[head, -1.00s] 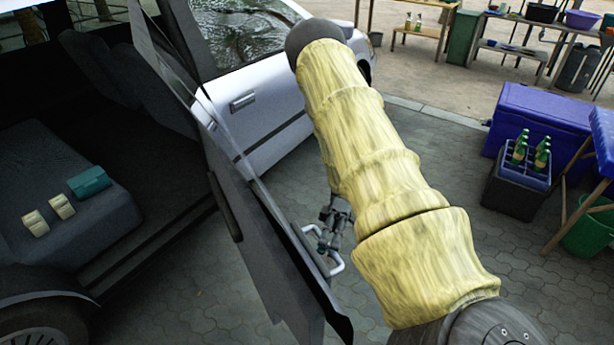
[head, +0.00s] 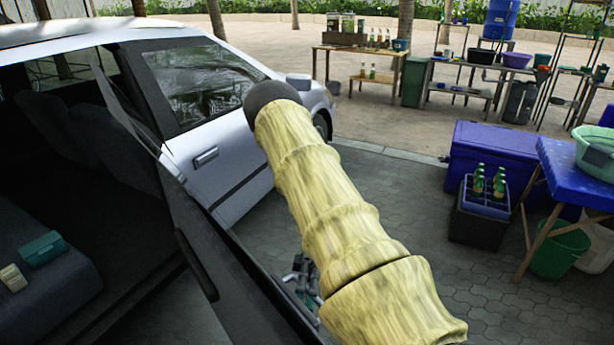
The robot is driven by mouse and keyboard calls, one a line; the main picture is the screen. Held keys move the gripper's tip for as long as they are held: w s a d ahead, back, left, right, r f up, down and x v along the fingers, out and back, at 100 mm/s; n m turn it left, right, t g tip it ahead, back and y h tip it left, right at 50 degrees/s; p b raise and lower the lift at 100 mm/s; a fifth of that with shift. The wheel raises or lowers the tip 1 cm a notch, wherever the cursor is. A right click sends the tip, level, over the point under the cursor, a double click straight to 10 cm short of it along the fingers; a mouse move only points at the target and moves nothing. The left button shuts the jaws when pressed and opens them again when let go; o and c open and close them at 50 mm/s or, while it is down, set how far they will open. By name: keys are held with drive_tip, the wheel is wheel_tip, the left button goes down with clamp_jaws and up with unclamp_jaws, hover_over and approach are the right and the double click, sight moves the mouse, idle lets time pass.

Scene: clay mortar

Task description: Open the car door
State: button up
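The silver car (head: 215,130) fills the left side of the head view. Its near door (head: 225,265) stands swung open, its dark inner side facing the seats and its edge running down to the bottom of the picture. Another door on the car is shut, with its handle (head: 205,157) in view. My gripper (head: 304,285) is low in the picture, beside the outer side of the open door and partly behind my yellow-sleeved arm. Its fingers are small and partly hidden, so I cannot tell their opening or contact with the door.
A teal box (head: 43,249) and a cream item (head: 13,278) lie on the car seat. Right stand a blue cooler (head: 490,150), a bottle crate (head: 484,205) and a blue table (head: 575,172). Paved floor (head: 420,245) between car and crate is clear.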

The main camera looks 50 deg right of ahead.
drive_tip(key=shift+w+d, duration=0.1)
drive_tip(key=shift+v, duration=3.65)
